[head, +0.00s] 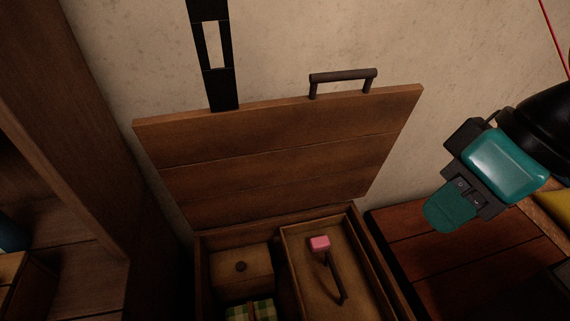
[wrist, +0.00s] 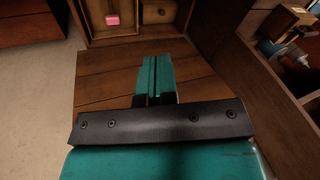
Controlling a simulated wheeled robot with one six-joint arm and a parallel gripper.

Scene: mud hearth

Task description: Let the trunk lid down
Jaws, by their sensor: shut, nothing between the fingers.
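The trunk (head: 383,263) stands open at the bottom middle of the head view. Its planked wooden lid (head: 290,150) is raised, tilted back near the wall. A dark bar handle (head: 343,75) sits on the lid's top edge. My teal gripper (head: 450,213) is to the right of the lid, clear of it in the picture, pointing down and left, with its fingers together and empty. In the wrist view the shut fingers (wrist: 156,75) show in front of brown planks that look like the lid (wrist: 105,78). The handle is not seen there.
Inside the trunk are a tray with a pink-headed tool (head: 320,243), a knobbed wooden box (head: 240,268) and a green checked cloth (head: 250,311). A wooden shelf (head: 95,150) stands left. A reddish planked surface (head: 430,265) lies right. A black slotted strip (head: 222,85) meets the lid's top edge.

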